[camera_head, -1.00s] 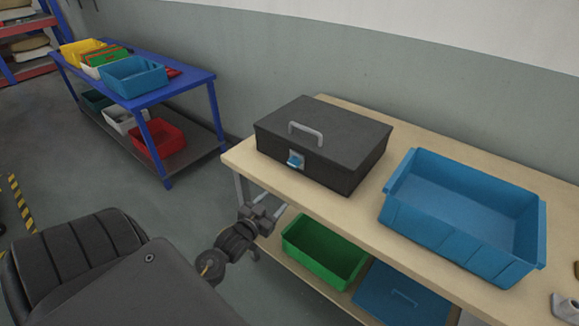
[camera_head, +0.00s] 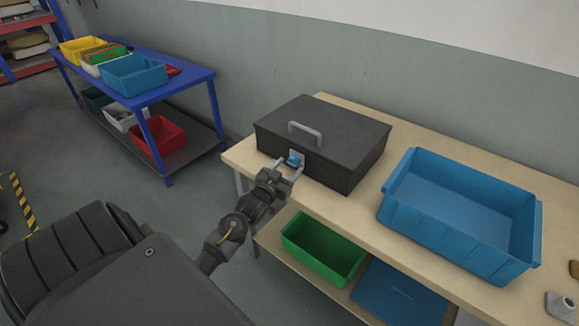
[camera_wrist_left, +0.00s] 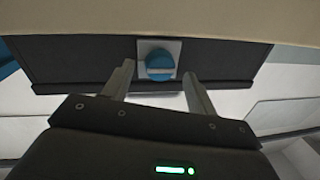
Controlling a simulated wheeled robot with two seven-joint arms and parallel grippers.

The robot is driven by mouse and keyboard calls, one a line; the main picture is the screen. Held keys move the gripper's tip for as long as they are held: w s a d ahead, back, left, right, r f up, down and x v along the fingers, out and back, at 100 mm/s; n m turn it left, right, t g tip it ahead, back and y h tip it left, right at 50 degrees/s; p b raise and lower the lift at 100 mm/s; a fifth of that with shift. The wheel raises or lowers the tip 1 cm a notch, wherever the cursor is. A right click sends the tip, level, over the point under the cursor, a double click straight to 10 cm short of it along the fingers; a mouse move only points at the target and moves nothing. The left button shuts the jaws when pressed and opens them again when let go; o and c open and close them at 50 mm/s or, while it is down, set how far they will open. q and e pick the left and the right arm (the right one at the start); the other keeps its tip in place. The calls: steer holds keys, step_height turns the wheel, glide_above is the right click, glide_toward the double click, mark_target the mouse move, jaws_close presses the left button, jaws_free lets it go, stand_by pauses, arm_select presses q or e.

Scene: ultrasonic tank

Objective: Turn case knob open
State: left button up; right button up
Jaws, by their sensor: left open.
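A black case (camera_head: 322,135) with a grey handle on its lid stands on the wooden table. Its blue knob (camera_head: 294,160) sits on a light plate on the front face. In the left wrist view the knob (camera_wrist_left: 159,64) shows as a round blue piece with a grip across it. My left gripper (camera_head: 288,171) is open, its two fingers pointing at the case front. In the left wrist view the fingers (camera_wrist_left: 158,84) stand either side of the knob's line, apart from it. My right gripper is not in view.
A large blue bin (camera_head: 455,215) stands to the right of the case on the table (camera_head: 375,205). A green bin (camera_head: 322,250) and a blue lid (camera_head: 400,292) lie on the lower shelf. A blue cart (camera_head: 190,85) with bins stands at the left.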

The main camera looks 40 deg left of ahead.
arm_select(q)
steer(key=shift+w+a, duration=0.1)
steer(key=shift+w, duration=0.5)
steer(key=c, duration=1)
steer(key=shift+r+n+p, duration=0.25)
steer(key=shift+n+p, duration=0.85)
steer(key=shift+p, duration=0.35)
steer(key=n+g+p, duration=0.1)
steer(key=n+p, duration=0.3)
steer(key=n, duration=0.1)
steer(key=shift+r+h+p, duration=0.1)
steer(key=shift+h+p, duration=0.3)
steer(key=n+p, duration=0.4)
steer(key=n, duration=0.1)
steer(key=shift+a+h, duration=0.1)
steer(key=shift+h, duration=0.3)
steer(key=n+h+p, duration=0.1)
steer(key=n+p, duration=0.1)
steer(key=n, duration=0.2)
steer(key=shift+a, duration=0.1)
